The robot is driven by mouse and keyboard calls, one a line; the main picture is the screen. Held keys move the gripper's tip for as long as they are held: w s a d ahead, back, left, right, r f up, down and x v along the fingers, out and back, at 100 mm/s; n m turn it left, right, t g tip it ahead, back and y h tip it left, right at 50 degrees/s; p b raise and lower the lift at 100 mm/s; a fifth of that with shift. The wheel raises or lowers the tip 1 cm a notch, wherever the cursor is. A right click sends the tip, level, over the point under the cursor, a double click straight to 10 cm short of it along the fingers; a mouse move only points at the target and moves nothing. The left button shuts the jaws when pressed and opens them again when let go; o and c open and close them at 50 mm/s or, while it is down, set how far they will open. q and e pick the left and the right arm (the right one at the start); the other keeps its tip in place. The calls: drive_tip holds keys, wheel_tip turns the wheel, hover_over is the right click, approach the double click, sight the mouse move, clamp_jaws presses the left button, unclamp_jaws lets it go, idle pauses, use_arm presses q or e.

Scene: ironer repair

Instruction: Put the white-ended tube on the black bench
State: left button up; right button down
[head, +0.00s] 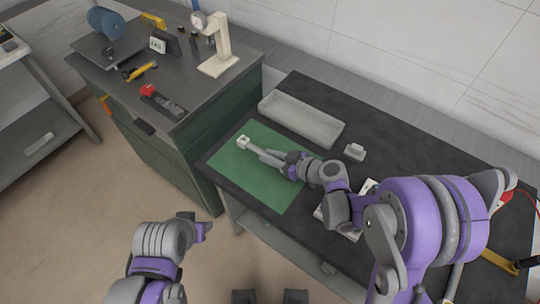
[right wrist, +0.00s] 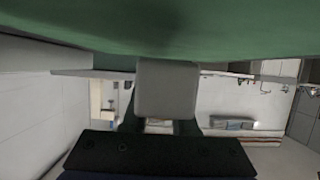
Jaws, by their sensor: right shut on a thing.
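My right gripper (head: 256,150) reaches left over the green mat on the black bench (head: 300,92). It is shut on a small white piece (head: 243,142), which looks like the white end of the tube. In the right wrist view a pale block (right wrist: 166,90) sits at the fingers, close to the green surface. The rest of the tube is hidden or cannot be made out, and I cannot tell whether it touches the mat. My left gripper (head: 197,224) is low at the front, off the bench, and I cannot tell whether it is open.
The green mat (head: 270,190) covers the bench's left end. A grey tray (head: 302,120) lies behind it, with a small pale block (head: 355,152) to the right. A green cabinet (head: 190,150) with tools and a white stand (head: 218,52) adjoins on the left.

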drive_tip(key=shift+f, duration=0.25)
drive_tip(key=c, duration=0.7)
unclamp_jaws()
drive_tip(key=shift+r, duration=0.3)
drive_tip(key=p+v, duration=0.1)
drive_tip(key=v, duration=1.1)
drive_tip(key=shift+r, duration=0.25)
